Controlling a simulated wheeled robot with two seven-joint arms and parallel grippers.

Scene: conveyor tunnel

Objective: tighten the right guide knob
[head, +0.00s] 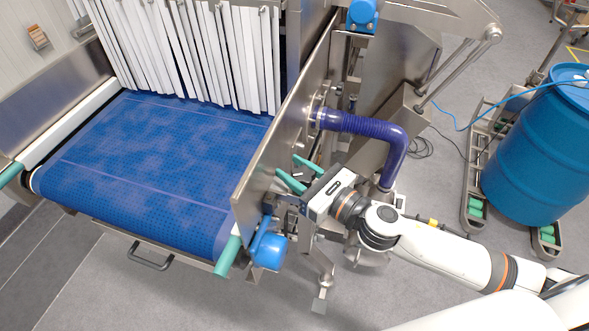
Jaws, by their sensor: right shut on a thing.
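My right gripper (290,167) reaches in from the right to the outer side of the steel side panel (285,125) along the conveyor. Its two teal fingers point up and left, with their tips close against the panel. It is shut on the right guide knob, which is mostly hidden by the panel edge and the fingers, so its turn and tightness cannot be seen. My left gripper is not in view.
The blue conveyor belt (160,165) is empty before a white strip curtain (200,50). A purple hose (365,125) bends close above my right wrist. A blue motor (269,251) sits just below the gripper. A blue drum (540,150) stands at right.

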